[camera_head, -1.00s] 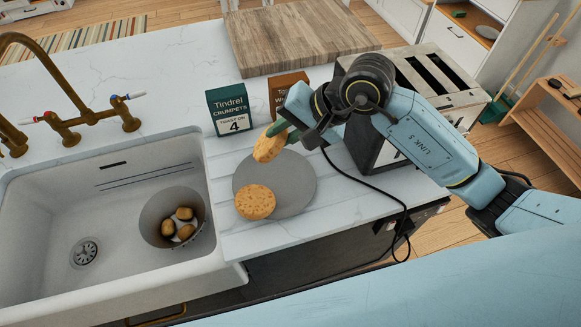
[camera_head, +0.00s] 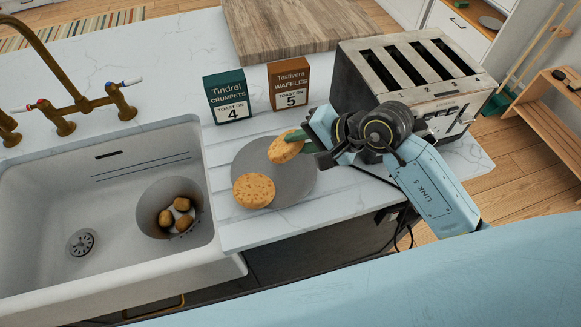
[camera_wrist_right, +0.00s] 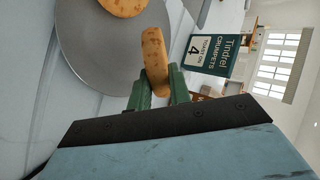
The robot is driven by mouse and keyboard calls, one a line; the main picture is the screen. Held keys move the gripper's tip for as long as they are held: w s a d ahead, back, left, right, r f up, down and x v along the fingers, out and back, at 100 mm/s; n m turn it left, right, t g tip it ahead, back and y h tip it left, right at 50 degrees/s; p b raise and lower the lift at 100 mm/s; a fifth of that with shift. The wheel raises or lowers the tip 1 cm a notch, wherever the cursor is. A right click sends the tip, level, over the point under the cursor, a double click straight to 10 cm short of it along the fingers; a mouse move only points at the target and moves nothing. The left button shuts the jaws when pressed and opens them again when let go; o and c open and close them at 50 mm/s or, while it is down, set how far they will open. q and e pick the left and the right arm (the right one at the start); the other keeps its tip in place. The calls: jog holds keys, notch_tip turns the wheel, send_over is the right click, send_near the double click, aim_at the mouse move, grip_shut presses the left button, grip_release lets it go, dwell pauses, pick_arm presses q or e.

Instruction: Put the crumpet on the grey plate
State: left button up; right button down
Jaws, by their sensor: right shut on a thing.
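One crumpet (camera_head: 285,149) is held in my right gripper (camera_head: 302,143), whose green fingers are shut on its edge. It is over the right upper part of the grey plate (camera_head: 292,187); I cannot tell whether it touches the plate. In the right wrist view the held crumpet (camera_wrist_right: 155,60) is seen edge-on between the fingers (camera_wrist_right: 156,85), with the plate (camera_wrist_right: 95,60) beyond it. A second round crumpet (camera_head: 254,190) lies at the plate's lower left edge. My left gripper is not in view.
A green crumpet box (camera_head: 227,98) and a brown waffle box (camera_head: 288,84) stand behind the plate. A toaster (camera_head: 385,75) is at the right. A wooden board (camera_head: 295,30) lies behind. The sink (camera_head: 45,195) at left holds a bowl (camera_head: 150,212) with several brown items.

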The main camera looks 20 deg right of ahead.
jog(key=shift+f+b, duration=1.25)
jog(key=shift+f, duration=0.35)
jog(key=c, duration=1.5)
grip_release()
jog(key=shift+o, duration=0.2)
jog(key=p+v, duration=0.2)
jog(key=v, duration=0.6)
notch_tip(320, 180, up, 8)
jog(key=s+d+p, duration=0.1)
jog(key=p, duration=0.3)
jog(key=shift+s+d, duration=0.25)
jog(key=shift+d, duration=0.1)
